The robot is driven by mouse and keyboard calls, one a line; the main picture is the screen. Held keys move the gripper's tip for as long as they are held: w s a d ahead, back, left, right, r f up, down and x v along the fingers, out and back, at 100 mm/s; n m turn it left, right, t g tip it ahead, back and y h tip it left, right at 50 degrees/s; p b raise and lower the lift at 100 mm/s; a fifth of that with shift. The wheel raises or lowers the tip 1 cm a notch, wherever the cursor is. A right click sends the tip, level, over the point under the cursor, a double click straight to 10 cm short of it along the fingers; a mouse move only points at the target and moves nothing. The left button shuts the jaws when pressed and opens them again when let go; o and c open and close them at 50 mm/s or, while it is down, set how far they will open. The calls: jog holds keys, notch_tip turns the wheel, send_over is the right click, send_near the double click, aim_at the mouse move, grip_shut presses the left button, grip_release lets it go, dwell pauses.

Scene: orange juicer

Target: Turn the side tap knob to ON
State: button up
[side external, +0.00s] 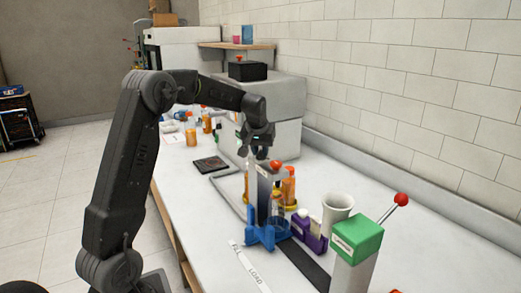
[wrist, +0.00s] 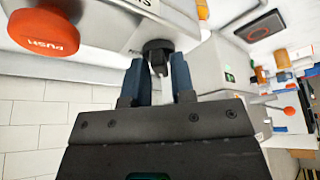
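In the wrist view a small black knob (wrist: 158,48) sticks out from the side of a light grey body (wrist: 120,18), beside a large orange PUSH button (wrist: 43,32). My gripper (wrist: 160,70) has its two blue fingers apart, one on each side of the knob's tip. I cannot tell whether either finger touches it. The knob cannot be made out there.
A green-topped box (side external: 357,236) with a red-ball lever stands front right, near a white cup (side external: 336,212) and a purple holder (side external: 309,235). Orange bottles (side external: 288,186) stand close behind the device. A large grey machine (side external: 285,105) is behind my gripper.

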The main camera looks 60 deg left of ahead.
grip_shut()
jog(key=shift+m, duration=0.3)
jog(key=m, duration=0.1)
jog(key=m+t+h, duration=0.1)
jog(key=m, duration=0.1)
jog(key=shift+s+a+m, duration=0.1)
jog(key=shift+a+m, duration=0.05)
jog(key=shift+m, duration=0.15)
jog(key=m+h, duration=0.2)
jog(key=m, duration=0.2)
jog(key=shift+a+m, duration=0.15)
jog(key=shift+m, duration=0.15)
jog(key=m+h, duration=0.1)
jog(key=m, duration=0.3)
jog(key=shift+a+h, duration=0.1)
jog(key=shift+h, duration=0.3)
jog(key=m, duration=0.2)
jog(key=m+h, duration=0.1)
jog(key=m, duration=0.2)
jog(key=shift+a+r+g+h, duration=0.1)
jog(key=shift+a+g+h, duration=0.05)
jog(key=shift+g+h, duration=0.2)
